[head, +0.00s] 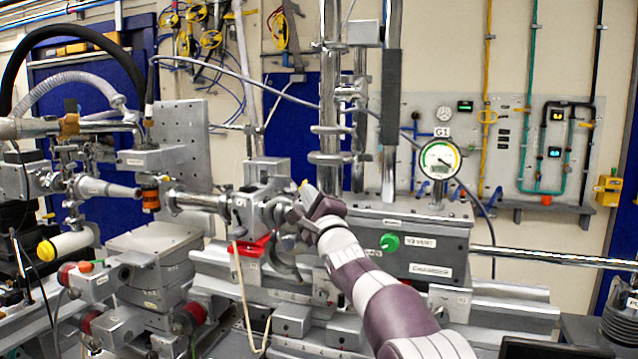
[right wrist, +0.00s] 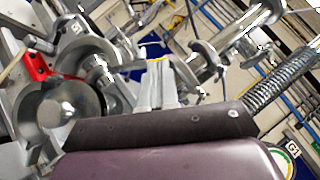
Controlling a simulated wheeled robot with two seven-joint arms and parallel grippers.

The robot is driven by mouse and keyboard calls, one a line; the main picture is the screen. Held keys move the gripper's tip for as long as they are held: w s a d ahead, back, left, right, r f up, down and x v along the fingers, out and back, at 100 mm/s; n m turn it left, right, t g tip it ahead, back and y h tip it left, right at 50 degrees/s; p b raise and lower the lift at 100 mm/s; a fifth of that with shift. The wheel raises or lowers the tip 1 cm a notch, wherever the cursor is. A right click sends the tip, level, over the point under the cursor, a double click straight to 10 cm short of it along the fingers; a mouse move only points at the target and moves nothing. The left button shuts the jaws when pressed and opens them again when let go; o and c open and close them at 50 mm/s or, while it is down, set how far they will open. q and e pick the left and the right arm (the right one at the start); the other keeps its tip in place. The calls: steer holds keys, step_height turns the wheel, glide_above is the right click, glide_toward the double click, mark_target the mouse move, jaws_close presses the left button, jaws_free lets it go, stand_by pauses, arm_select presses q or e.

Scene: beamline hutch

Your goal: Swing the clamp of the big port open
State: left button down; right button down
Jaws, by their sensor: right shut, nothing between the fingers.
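My right gripper (head: 303,190) reaches in from the lower right to the middle of the head view, beside the steel chamber parts. Its fingers (right wrist: 163,88) show in the right wrist view, shut and empty. A big round metal port (right wrist: 58,108) with a domed face is left of the fingers in that view, and a curved clamp-like band runs at its lower left. In the head view the round port (head: 283,262) is just below my gripper, partly hidden. I cannot tell whether the clamp is closed or whether my fingers touch it. My left gripper is not in view.
A red part (head: 250,246) sits left of the port. Vertical steel pipes (head: 330,90) rise behind my gripper. A smaller flange (head: 172,198) is on the left.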

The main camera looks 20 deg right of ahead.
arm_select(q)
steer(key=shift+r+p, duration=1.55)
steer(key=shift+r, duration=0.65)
arm_select(e)
steer(key=shift+w+a+r+n+g+y, duration=0.3)
steer(key=shift+w+a+r+n+g, duration=0.25)
steer(key=shift+n, duration=0.25)
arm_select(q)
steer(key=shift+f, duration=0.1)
arm_select(e)
steer(key=shift+a+f, duration=0.1)
